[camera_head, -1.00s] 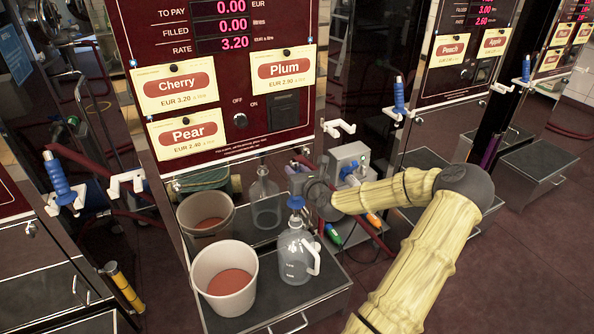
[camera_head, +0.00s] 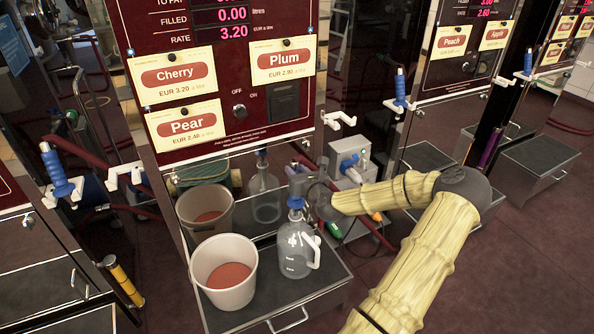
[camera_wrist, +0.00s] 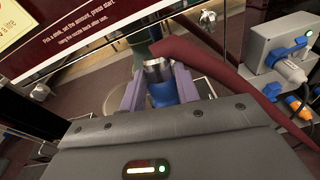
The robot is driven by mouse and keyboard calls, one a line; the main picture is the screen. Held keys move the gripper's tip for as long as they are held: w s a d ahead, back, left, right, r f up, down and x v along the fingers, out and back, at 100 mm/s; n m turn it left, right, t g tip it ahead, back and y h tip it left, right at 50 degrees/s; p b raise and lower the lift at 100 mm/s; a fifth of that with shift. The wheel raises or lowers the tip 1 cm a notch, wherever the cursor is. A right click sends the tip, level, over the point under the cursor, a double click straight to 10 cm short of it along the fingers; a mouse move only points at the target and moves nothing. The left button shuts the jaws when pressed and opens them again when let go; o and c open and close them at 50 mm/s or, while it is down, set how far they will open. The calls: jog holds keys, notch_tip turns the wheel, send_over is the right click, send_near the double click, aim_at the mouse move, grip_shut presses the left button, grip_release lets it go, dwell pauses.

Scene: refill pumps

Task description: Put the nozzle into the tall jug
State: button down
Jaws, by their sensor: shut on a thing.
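The tall jug (camera_head: 296,252) is clear, with a white handle on its right and dark marks. It stands upright on the dark shelf in front of the pump. The blue nozzle (camera_head: 296,203) is directly above the jug's mouth in the head view; I cannot tell whether its spout is inside the neck. My gripper (camera_head: 308,193) is at the jug's top right, shut on the nozzle. In the wrist view the purple fingers (camera_wrist: 160,92) close on both sides of the blue nozzle (camera_wrist: 165,91), whose end is metallic. The jug is not clear there.
A white bucket with reddish contents (camera_head: 225,292) stands just left of the jug on the shelf (camera_head: 318,276). The shiny pump front mirrors both. A dark red hose (camera_wrist: 225,72) runs by my gripper. A grey box with plugs (camera_head: 349,155) is behind right.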

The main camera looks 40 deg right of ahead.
jog(key=shift+f+b, duration=0.95)
jog(key=shift+f, duration=0.95)
jog(key=c, duration=0.9)
grip_release()
jog(key=shift+c, duration=0.2)
jog(key=shift+s, duration=0.15)
jog(key=p+v, duration=0.3)
jog(key=v, duration=1.4)
jog(key=shift+p, duration=0.4)
jog(key=shift+r, duration=0.1)
